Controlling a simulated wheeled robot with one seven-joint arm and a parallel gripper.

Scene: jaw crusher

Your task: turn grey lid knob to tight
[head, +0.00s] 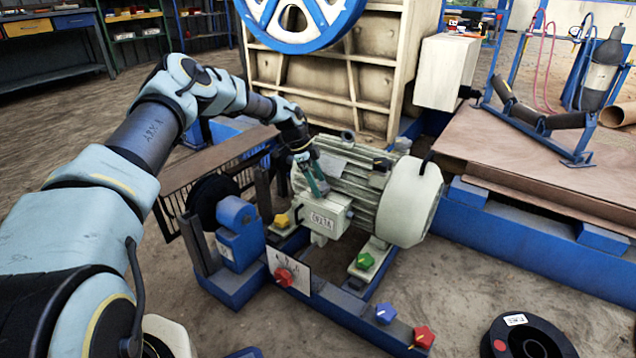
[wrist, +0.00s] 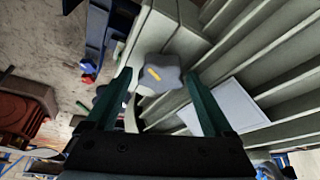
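The grey lid knob (wrist: 157,75) is lobed with a yellow mark on its face. In the wrist view it sits on the pale box (wrist: 145,40) on the motor's side. My gripper (wrist: 159,76) is open, with one green finger on each side of the knob and gaps visible between fingers and knob. I cannot tell how far the tips are from it in depth. In the head view my gripper (head: 318,188) is just above the labelled box (head: 322,218) of the cream motor (head: 370,190); the knob is hidden or too small to make out there.
Other knobs are near: yellow (head: 282,221), red (head: 284,277) on a white dial plate (head: 290,266), green (head: 365,261), blue (head: 386,313) and a red star-shaped one (head: 423,337). The finned motor body lies close beside my gripper. A black round part (head: 525,340) is at the lower right.

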